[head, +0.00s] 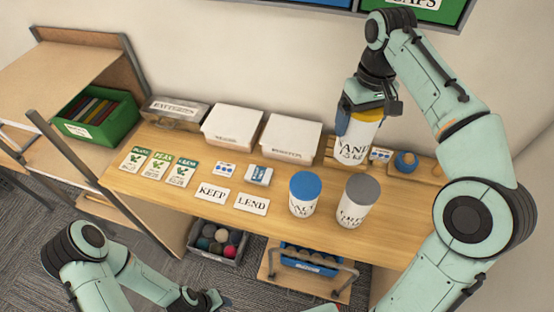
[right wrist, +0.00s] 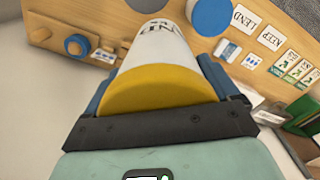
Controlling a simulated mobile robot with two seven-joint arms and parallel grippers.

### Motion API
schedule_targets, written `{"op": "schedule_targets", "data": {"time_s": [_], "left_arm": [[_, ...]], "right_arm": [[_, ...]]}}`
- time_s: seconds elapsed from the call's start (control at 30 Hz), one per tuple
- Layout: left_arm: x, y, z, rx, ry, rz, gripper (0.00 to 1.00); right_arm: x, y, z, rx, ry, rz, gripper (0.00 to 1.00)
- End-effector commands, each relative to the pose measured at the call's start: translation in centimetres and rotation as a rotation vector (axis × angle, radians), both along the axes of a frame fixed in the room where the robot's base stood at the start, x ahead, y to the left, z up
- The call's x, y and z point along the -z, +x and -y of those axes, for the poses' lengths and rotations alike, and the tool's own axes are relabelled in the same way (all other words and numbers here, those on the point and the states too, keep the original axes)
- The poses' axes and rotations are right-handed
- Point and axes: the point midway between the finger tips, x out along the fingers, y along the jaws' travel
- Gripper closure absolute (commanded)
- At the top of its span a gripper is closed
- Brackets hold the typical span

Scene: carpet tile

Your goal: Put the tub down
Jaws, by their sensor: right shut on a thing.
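My right gripper (head: 359,113) is shut on a white tub (head: 355,146) with a yellow lid and a black label, partly readable as "AND". The gripper grips it from above near the lid, and the tub is roughly upright over the back of the wooden bench (head: 320,185). I cannot tell whether its base touches the bench. In the right wrist view the yellow lid (right wrist: 160,90) fills the space between the blue fingers. A blue-lidded tub (head: 303,194) and a grey-lidded tub (head: 356,202) stand at the bench front. My left gripper (head: 207,299) is low at the bottom edge.
White boxes (head: 291,138) and a metal case (head: 175,112) line the wall. Cards reading KEEP (head: 212,194) and LEND (head: 251,204), and seed packets (head: 158,166), lie on the bench. A blue knob (head: 405,161) is at the back right. Bare wood lies right of the grey-lidded tub.

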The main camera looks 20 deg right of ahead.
Motion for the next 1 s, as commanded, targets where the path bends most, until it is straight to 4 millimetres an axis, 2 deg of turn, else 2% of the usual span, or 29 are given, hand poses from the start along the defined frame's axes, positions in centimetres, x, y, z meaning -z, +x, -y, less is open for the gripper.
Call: {"op": "schedule_targets", "data": {"time_s": [0.2, 0.33, 0.7, 0.9, 1.0], "left_arm": [[0.1, -0.2, 0.0, 0.0, 0.0, -0.002, 0.57], [0.6, -0.9, 0.0, 0.0, 0.0, -0.011, 0.57], [3.7, -4.1, 0.0, 0.0, 0.0, -0.047, 0.57], [4.8, -5.0, 0.0, 0.0, 0.0, -0.057, 0.57], [5.1, -5.2, 0.0, 0.0, 0.0, -0.059, 0.57]], "right_arm": [[-0.1, -0.1, 0.0, 0.0, -0.001, 0.005, 0.97], [1.2, -0.2, 0.0, 0.0, -0.001, 0.0, 0.97], [9.0, -0.2, 0.0, 0.001, 0.0, -0.001, 0.97], [13.0, -0.2, 0.0, 0.0, -0.001, 0.001, 0.97], [14.3, -0.1, 0.0, 0.0, -0.001, 0.003, 0.97]]}}
